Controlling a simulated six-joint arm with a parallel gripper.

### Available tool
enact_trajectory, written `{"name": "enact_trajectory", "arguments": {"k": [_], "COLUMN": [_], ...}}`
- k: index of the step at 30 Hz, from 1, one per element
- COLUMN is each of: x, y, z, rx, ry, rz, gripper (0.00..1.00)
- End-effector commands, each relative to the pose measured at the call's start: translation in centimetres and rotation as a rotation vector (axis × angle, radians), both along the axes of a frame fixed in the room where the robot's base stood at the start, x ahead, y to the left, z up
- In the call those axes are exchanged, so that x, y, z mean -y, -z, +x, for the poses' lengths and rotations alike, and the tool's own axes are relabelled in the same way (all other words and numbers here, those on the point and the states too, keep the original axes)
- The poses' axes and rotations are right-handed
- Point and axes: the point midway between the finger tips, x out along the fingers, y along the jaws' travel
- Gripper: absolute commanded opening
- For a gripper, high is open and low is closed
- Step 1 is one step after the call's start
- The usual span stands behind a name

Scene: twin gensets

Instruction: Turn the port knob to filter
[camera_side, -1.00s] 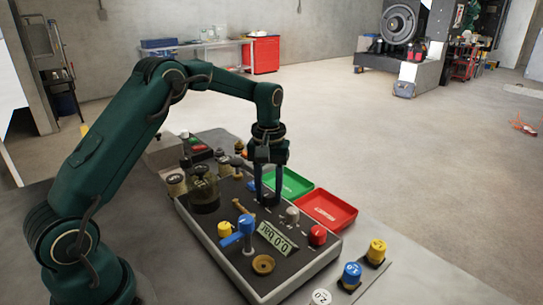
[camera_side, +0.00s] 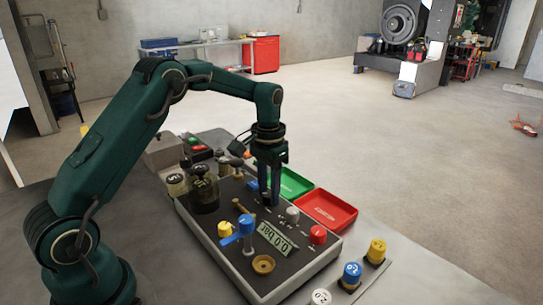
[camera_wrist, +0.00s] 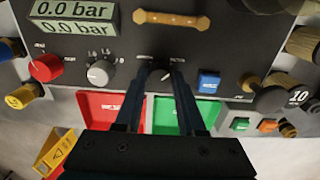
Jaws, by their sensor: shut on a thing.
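A small dark knob (camera_wrist: 160,74) sits on the dark panel (camera_wrist: 225,40), between two small labels too fine to read surely. I cannot tell whether it is the port knob. My gripper (camera_wrist: 160,78) comes from the lower edge of the wrist view, with both fingertips closed around this knob. In the side view my gripper (camera_side: 269,202) points straight down to the panel, and its fingers hide the knob. The knob's pointer direction is mostly hidden by the fingers.
A grey dial (camera_wrist: 100,73) and a red knob (camera_wrist: 45,68) stand left of the gripper; a blue button (camera_wrist: 208,82) is to its right. A blue-handled valve (camera_side: 240,232) and glass jar (camera_side: 203,190) rise nearby. Green (camera_side: 293,183) and red (camera_side: 326,208) trays lie beyond.

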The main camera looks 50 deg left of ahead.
Motion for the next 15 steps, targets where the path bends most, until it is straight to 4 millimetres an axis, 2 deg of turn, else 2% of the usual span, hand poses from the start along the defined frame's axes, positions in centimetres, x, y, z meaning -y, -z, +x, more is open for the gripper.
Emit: {"name": "enact_trajectory", "arguments": {"k": [14, 15], "x": [-0.02, -0.02], "y": [-0.17, -0.17], "z": [0.06, 0.06], "rx": [0.004, 0.004], "ry": [0.015, 0.015], "rz": [0.001, 0.001], "gripper": [0.00, 0.43]}}
